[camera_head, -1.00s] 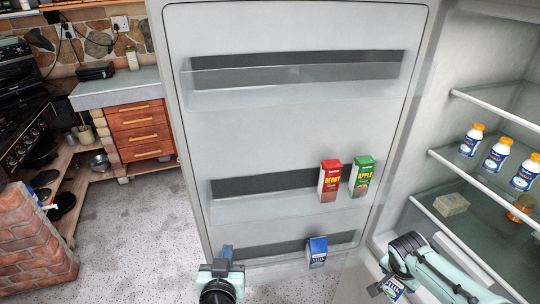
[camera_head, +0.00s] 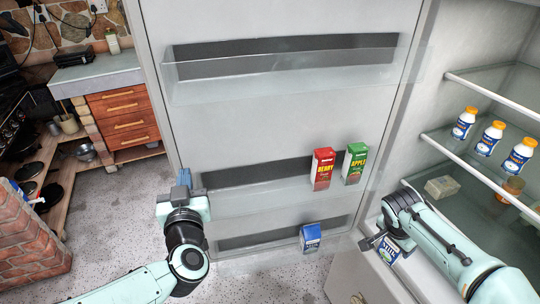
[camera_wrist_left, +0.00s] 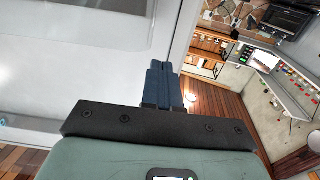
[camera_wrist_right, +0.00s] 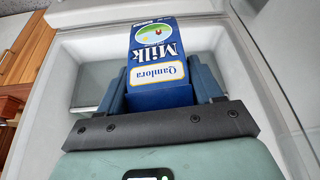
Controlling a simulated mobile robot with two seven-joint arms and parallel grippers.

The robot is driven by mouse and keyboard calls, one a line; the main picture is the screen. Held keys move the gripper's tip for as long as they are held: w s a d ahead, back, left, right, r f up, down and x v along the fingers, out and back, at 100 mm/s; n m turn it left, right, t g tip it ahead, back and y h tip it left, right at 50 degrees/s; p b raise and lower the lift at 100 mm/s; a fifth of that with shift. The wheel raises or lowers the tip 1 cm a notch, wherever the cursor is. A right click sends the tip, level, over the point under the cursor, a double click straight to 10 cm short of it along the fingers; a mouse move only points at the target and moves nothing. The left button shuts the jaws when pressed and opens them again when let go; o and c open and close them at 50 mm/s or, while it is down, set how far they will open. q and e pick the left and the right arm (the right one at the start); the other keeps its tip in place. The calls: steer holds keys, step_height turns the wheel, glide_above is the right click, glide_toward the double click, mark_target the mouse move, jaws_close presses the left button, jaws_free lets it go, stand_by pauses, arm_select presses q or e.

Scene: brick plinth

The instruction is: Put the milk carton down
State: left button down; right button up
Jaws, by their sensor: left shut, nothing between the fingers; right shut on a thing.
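A blue and white milk carton (camera_wrist_right: 158,60) is held between the fingers of my right gripper (camera_wrist_right: 160,90). In the head view the carton (camera_head: 388,251) shows partly below my right gripper (camera_head: 378,243), beside the fridge opening, with part of it hidden by the gripper. A second blue and white carton (camera_head: 311,237) stands in the lowest rack of the open fridge door (camera_head: 270,130). My left gripper (camera_head: 184,180) is shut and empty near the door's left edge; its closed fingers also show in the left wrist view (camera_wrist_left: 163,82).
A red berry carton (camera_head: 323,168) and a green apple carton (camera_head: 354,163) stand in the middle door rack. Several white bottles with orange caps (camera_head: 490,138) stand on a fridge shelf. A clear container (camera_head: 442,187) sits on the shelf below. The top door rack (camera_head: 290,78) is empty.

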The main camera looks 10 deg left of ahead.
mark_target(186, 158)
arm_select(q)
steer(key=x, duration=0.4)
steer(key=shift+w, duration=0.25)
arm_select(e)
steer(key=shift+w+r, duration=0.1)
steer(key=shift+r, duration=0.2)
arm_select(q)
steer(key=shift+a, duration=0.1)
